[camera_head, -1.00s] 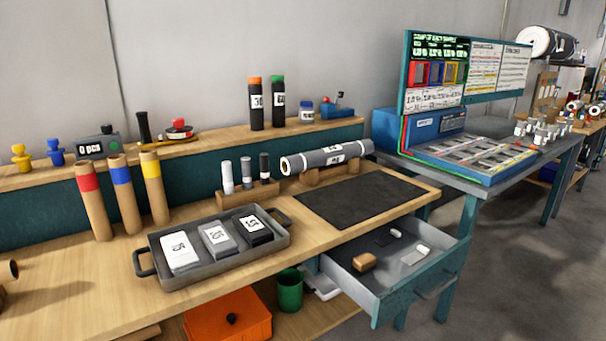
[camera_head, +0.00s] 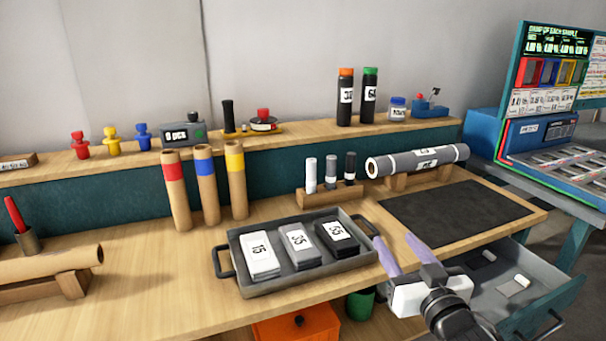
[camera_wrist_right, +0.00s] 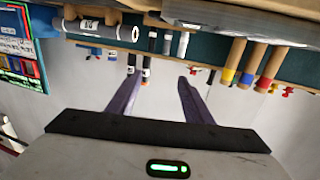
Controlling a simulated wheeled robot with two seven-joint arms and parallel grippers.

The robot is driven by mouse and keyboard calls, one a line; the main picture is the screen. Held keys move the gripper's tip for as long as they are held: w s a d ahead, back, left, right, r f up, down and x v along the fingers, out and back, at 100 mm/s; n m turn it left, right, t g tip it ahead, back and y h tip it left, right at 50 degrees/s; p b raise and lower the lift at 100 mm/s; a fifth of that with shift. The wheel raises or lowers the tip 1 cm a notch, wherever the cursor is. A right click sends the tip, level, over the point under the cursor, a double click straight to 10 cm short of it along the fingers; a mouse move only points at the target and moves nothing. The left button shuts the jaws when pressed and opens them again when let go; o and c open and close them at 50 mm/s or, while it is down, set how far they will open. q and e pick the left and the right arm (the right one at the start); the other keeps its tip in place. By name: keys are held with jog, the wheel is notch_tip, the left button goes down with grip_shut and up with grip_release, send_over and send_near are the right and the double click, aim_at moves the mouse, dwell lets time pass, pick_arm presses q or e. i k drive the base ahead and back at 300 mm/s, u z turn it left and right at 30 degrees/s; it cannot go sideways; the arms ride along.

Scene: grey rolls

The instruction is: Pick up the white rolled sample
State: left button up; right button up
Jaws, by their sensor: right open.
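The white rolled sample (camera_head: 311,176) stands upright at the left end of a small wooden holder (camera_head: 330,197), beside a grey roll (camera_head: 331,171) and a black roll (camera_head: 350,167). My right gripper (camera_head: 394,240) is open and empty, to the right of and nearer than the holder, by the right end of the grey tray. In the right wrist view the picture is upside down; the white rolled sample (camera_wrist_right: 183,45) shows beyond the open fingers (camera_wrist_right: 159,78). My left gripper is not in view.
A grey tray (camera_head: 226,262) with several numbered packs lies in front of the holder. A large grey roll (camera_head: 417,160) rests on a cradle to the right, behind a dark mat (camera_head: 470,212). Cardboard tubes (camera_head: 207,185) stand left. An open drawer (camera_head: 545,300) juts out.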

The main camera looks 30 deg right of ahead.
aim_at(311, 162)
jog(key=i, duration=1.2)
